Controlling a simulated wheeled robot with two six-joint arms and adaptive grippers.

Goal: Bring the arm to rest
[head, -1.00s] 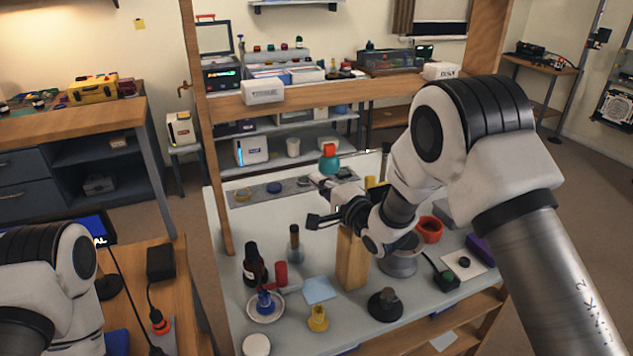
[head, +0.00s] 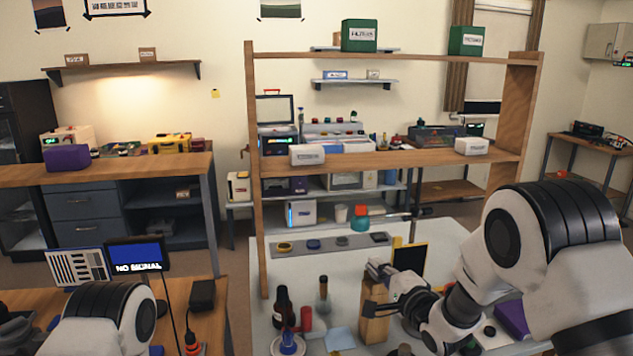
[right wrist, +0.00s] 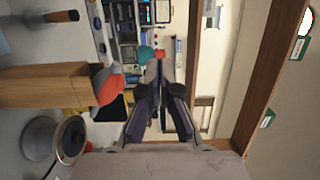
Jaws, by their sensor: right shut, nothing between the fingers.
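My right arm comes in from the right in the head view, bent over the work table (head: 270,335). Its gripper (head: 374,292) is above the table by the upright wooden block (head: 375,325). I cannot tell whether it touches the block in that view. In the right wrist view the gripper fingers (right wrist: 158,68) come together with nothing between them, and the wooden block (right wrist: 40,85) lies to their left, apart from them. My left arm shows only as a link at the lower left of the head view; its gripper is out of frame.
A dark bottle (head: 282,308), a red cylinder (head: 306,319) and a blue piece (head: 288,338) stand left of the block. A grey strip (head: 330,246) with small round parts lies behind. A wooden frame (head: 258,200) borders the table. A purple box (head: 512,318) is at right.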

